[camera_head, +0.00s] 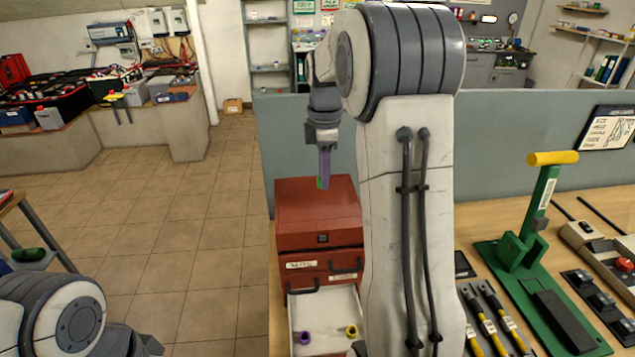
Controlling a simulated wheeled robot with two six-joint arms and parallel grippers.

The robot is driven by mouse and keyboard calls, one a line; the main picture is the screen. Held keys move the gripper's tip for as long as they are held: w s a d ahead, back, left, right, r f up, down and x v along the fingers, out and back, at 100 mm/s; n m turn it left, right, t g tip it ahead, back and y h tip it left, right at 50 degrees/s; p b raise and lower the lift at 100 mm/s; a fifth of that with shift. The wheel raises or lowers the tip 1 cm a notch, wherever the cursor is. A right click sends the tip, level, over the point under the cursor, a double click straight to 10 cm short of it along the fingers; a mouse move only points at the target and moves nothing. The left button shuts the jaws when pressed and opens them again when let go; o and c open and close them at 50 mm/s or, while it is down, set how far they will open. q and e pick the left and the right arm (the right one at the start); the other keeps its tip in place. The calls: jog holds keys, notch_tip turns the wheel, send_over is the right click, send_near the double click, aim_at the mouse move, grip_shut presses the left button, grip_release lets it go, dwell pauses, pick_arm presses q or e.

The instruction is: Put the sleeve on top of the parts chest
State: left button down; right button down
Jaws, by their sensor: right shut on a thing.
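The parts chest (318,213) is a red metal cabinet with labelled drawers, in the middle of the head view. Its lower drawer (345,305) is pulled out. My right gripper (323,183) points down over the top of the chest, its fingers shut. A small green edge (319,183) shows at the fingertips; I take it to be the sleeve, mostly hidden by the fingers. I cannot tell whether it touches the chest top. A purple ring-like part (304,338) and a yellow one (352,331) lie in the open drawer. My left arm shows at the lower left, its fingers not clear.
A green press with a yellow handle (552,158) stands on the wooden bench right of my right arm. Yellow-and-black tools (487,325) lie beside it. A grey partition (490,140) runs behind the chest. The chest top looks otherwise clear. Open tiled floor lies to the left.

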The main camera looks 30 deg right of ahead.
aim_at(317, 202)
jog(key=shift+w+a+f, duration=0.2)
jog(key=shift+w+f, duration=0.05)
jog(key=shift+w, duration=0.2)
jog(key=shift+w+a+f, duration=0.15)
jog(key=shift+w+f, duration=0.1)
jog(key=shift+w, duration=0.15)
notch_tip(317, 202, down, 4)
jog(key=shift+r+p, duration=0.1)
jog(key=shift+p, duration=0.65)
jog(key=shift+f, duration=0.2)
jog(key=shift+f, duration=0.2)
jog(key=c, duration=0.6)
grip_release()
jog(key=shift+r, duration=0.15)
